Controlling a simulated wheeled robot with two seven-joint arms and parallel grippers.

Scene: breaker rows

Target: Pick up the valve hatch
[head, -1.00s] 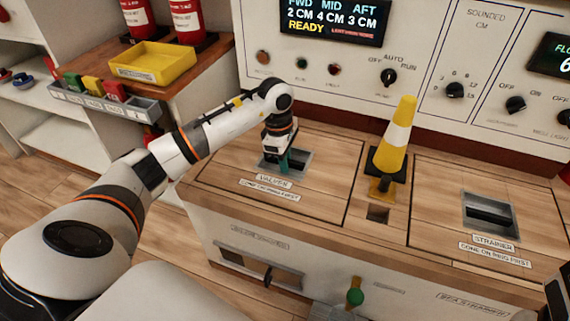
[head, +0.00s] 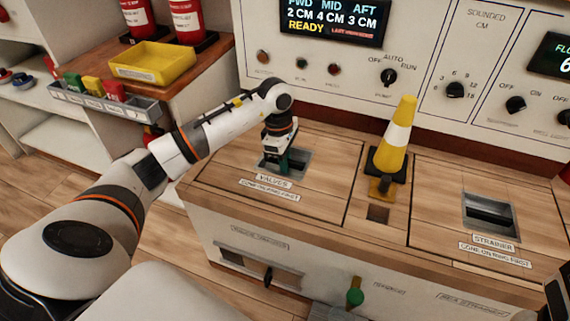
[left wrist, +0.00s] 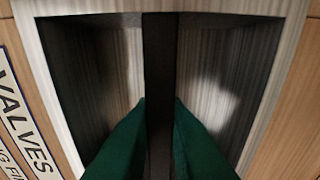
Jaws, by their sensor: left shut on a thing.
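The valve hatch (head: 222,178) is a wooden panel in the bench top at the left, with a label reading VALVES. It lies flat within its dark outline. Its recessed metal handle pocket (head: 302,160) also shows in the left wrist view (left wrist: 115,70), with a dark bar (left wrist: 159,60) across it. My left gripper (head: 282,168) reaches down into this pocket. Its green fingers (left wrist: 158,135) are on both sides of the bar, shut on it. At the lower right edge, a dark part of my right arm (head: 560,295) shows, but its fingertips are not visible.
A yellow and white cone (head: 397,135) stands on the bench right of the valve hatch. The strainer hatch (head: 435,215) is farther right. A control panel (head: 425,60) rises behind. A yellow tray (head: 153,63) and red cylinders (head: 188,20) are at the back left.

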